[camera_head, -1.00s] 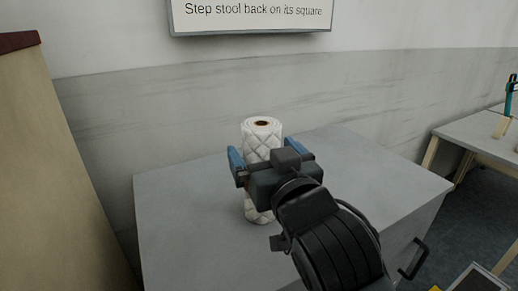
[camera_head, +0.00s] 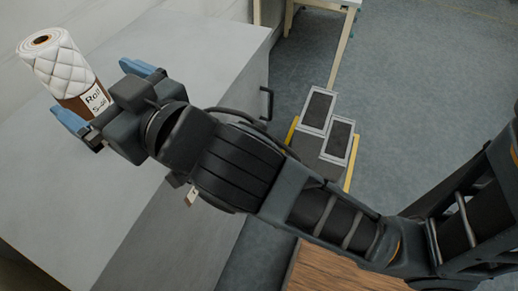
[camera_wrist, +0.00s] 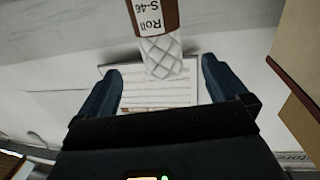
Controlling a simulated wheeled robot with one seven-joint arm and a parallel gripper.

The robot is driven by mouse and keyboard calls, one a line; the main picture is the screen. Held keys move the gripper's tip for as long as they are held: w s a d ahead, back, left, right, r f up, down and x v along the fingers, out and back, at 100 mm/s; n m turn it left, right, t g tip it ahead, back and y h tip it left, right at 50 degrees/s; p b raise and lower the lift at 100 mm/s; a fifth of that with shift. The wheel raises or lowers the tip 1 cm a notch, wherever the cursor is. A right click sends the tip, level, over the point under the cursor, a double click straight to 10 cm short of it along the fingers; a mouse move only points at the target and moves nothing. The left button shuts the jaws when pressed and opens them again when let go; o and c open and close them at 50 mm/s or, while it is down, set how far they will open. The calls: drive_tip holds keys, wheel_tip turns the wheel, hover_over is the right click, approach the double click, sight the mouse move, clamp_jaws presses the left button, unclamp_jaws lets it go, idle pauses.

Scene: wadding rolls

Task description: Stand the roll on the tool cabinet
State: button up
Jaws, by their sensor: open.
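The roll (camera_head: 60,62) is white, quilted wadding with a brown band and a white label around its lower part. It stands on end on the grey top of the tool cabinet (camera_head: 195,45); its foot is partly hidden by my gripper in the head view. My gripper (camera_head: 100,93) is open, with its blue fingers apart and clear of the roll, on the near side of it. In the wrist view the roll (camera_wrist: 160,45) appears upside down, beyond the open fingertips, its label reading "Roll S-46".
A light table (camera_head: 345,8) is farther back. A dark handle (camera_head: 267,103) sticks out from the cabinet's side. A wall sign (camera_wrist: 150,95) shows in the wrist view.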

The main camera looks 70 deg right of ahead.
drive_tip(key=shift+n+g+y, duration=0.4)
drive_tip(key=shift+n+y, duration=0.4)
drive_tip(key=s+f, duration=0.1)
drive_tip(key=f, duration=0.1)
drive_tip(key=s+f, duration=0.4)
drive_tip(key=shift+a+f, duration=0.1)
drive_tip(key=shift+f, duration=0.1)
drive_tip(key=s+d+f+g, duration=0.1)
drive_tip(key=s+f, duration=0.2)
drive_tip(key=s, duration=0.9)
drive_tip(key=s+d+f+g+y, duration=0.1)
drive_tip(key=s+f, duration=0.3)
drive_tip(key=s, duration=0.8)
drive_tip(key=shift+f, duration=0.2)
drive_tip(key=shift+s, duration=0.1)
